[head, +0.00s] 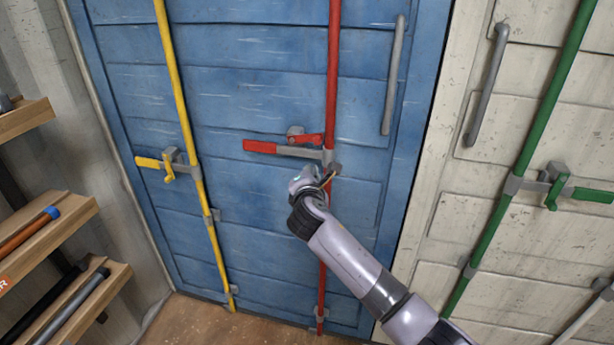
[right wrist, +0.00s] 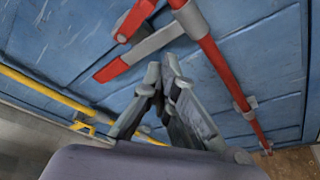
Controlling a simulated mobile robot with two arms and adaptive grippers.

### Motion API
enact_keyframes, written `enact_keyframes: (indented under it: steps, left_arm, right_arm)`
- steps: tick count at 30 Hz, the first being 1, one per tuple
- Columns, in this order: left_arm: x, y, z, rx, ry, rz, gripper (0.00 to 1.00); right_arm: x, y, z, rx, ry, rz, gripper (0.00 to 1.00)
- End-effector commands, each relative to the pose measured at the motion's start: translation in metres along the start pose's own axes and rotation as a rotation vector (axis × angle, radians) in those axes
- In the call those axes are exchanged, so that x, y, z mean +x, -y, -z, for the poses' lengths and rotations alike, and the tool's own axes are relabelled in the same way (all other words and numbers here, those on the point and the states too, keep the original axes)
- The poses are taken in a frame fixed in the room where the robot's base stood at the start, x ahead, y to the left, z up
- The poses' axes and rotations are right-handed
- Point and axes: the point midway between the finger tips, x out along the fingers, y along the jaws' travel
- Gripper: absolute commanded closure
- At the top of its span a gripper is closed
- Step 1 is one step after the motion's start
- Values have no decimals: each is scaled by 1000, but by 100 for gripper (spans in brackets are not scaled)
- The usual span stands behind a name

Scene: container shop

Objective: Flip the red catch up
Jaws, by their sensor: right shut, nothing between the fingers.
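The red catch (head: 307,140) lies roughly level along the grey handle bar on the blue door. It also shows at the top of the right wrist view (right wrist: 134,20). The red-ended handle (head: 260,146) points left from the red lock rod (head: 333,75). My right gripper (head: 326,178) is just below the handle and catch, close to the rod. In the right wrist view its fingers (right wrist: 165,85) are shut and empty, with the handle beyond them. I see no contact with the catch. My left gripper is out of view.
A yellow rod (head: 178,85) with its own yellow catch stands left on the blue door. A grey grab bar (head: 393,75) is right of the red rod. A green rod (head: 530,140) crosses the white door. Wooden shelves (head: 65,235) stand at left.

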Motion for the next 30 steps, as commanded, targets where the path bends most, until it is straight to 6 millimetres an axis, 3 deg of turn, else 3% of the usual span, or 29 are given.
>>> enact_keyframes:
  steps: [6,16,19,23,30]
  left_arm:
    - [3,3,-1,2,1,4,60]
    - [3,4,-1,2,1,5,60]
    - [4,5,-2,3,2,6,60]
    - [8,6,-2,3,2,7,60]
    - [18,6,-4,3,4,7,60]
  right_arm:
    - [-11,-3,2,1,0,1,100]
    - [-12,-3,2,1,0,1,100]
    - [-10,7,7,15,-10,15,100]
    - [-4,57,31,92,-55,82,100]
    - [-12,219,110,387,-166,315,100]
